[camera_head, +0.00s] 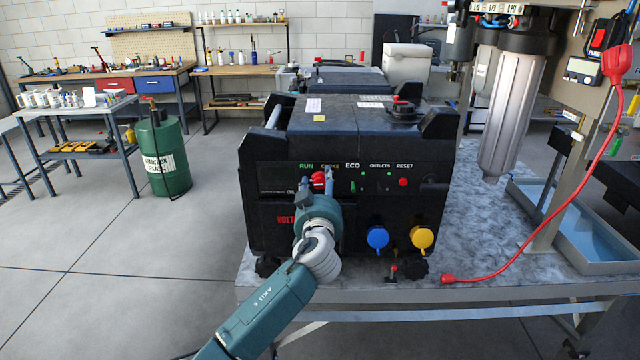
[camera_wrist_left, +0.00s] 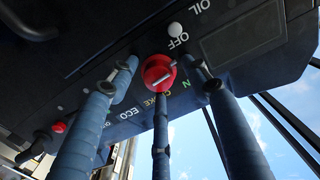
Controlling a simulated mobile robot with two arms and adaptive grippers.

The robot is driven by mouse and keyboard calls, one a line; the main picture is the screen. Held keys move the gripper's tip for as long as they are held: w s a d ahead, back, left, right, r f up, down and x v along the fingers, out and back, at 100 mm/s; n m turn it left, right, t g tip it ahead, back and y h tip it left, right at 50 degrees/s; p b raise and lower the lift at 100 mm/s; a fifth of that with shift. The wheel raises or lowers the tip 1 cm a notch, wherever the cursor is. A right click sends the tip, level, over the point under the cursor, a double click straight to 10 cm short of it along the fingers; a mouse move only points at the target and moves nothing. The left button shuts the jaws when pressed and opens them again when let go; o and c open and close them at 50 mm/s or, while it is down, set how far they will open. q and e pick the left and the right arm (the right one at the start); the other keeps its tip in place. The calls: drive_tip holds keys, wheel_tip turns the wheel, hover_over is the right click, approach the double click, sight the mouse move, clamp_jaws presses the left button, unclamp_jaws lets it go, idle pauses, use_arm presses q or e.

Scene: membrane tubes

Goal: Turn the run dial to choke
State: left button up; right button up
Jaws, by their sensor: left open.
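The run dial (camera_head: 318,180) is a small red knob on the front panel of a black generator (camera_head: 290,225), below the RUN and CHOKE labels. In the left wrist view the dial (camera_wrist_left: 157,71) has a pale slanted bar across its face, and OFF, RUN and CHOKE lettering lies around it, partly hidden. I cannot tell which mark the bar points to. My left gripper (camera_head: 317,187) is open in front of the dial. In the left wrist view its blue fingers (camera_wrist_left: 158,82) stand spread around the dial, with a visible gap on both sides. My right gripper is out of view.
The generator stands on a grey-topped bench (camera_head: 470,255). Its panel also holds a red reset button (camera_head: 403,182), a blue outlet cap (camera_head: 377,238) and a yellow one (camera_head: 422,238). A red cable (camera_head: 560,210) hangs at the right.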

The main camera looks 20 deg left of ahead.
use_arm(q)
drive_tip(key=shift+c, duration=0.5)
drive_tip(key=shift+r, duration=0.1)
drive_tip(key=c, duration=0.9)
drive_tip(key=shift+s+r, duration=0.1)
drive_tip(key=shift+r, duration=0.05)
drive_tip(key=shift+c, duration=0.7)
